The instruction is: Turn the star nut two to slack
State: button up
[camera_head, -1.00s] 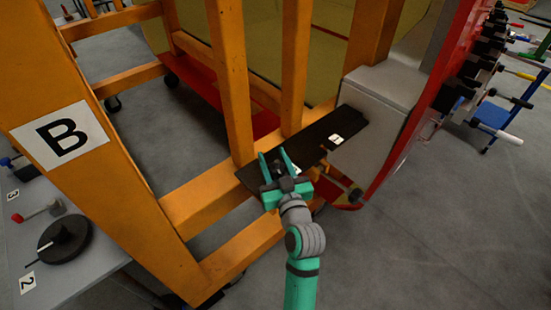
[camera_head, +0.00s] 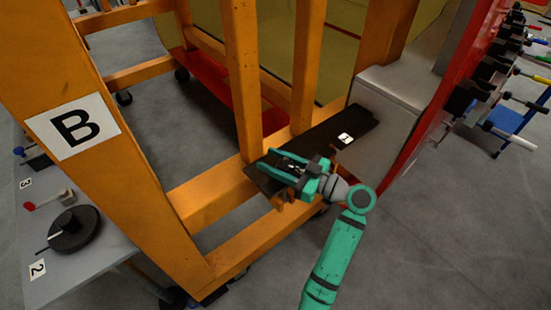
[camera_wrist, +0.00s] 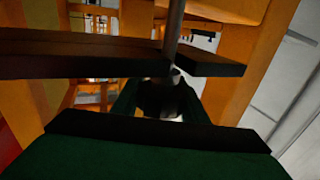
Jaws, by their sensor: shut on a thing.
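My gripper (camera_head: 282,164) is at the near end of a dark clamp plate (camera_head: 318,146) on the orange frame. In the wrist view, a dark knob, seemingly the star nut (camera_wrist: 165,98), sits between the green fingers, below a grey rod (camera_wrist: 173,32) that passes the dark plate (camera_wrist: 80,57). My gripper is shut on this nut. The nut's arms are mostly hidden and its number is not visible. In the head view my gripper covers the nut.
A label 1 (camera_head: 345,139) lies on the plate's far part, beside a grey block (camera_head: 385,105). Orange posts (camera_head: 243,80) rise close by the gripper. A table (camera_head: 75,275) with a black disc (camera_head: 73,229) stands at left.

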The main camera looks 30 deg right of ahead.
aim_at(272, 179)
jog(key=n+g+y, duration=0.2)
jog(key=y, duration=0.1)
jog(key=n+g+y, duration=0.1)
jog(key=y, duration=0.1)
jog(key=shift+s+a+f+n, duration=0.1)
jog(key=shift+s+a+n, duration=0.25)
jog(key=shift+a+n, duration=0.05)
jog(key=shift+s+a+f+n+g+y, duration=0.1)
jog(key=shift+s+a+n+g+y, duration=0.15)
jog(key=shift+n+g+y, duration=0.7)
jog(key=shift+s+a+r+n+g+y, duration=0.1)
jog(key=shift+s+n+g+y, duration=0.3)
jog(key=shift+g, duration=1)
jog(key=shift+s+a+f+n+g+y, duration=0.1)
jog(key=shift+a+n+g+y, duration=0.1)
jog(key=shift+n+g+y, duration=0.75)
jog(key=shift+a+n+g, duration=0.1)
jog(key=shift+n+g, duration=0.3)
jog(key=shift+g, duration=0.1)
jog(key=o, duration=1)
jog(key=shift+o, duration=0.2)
jog(key=shift+s, duration=0.1)
jog(key=shift+d, duration=0.45)
jog(key=v, duration=1)
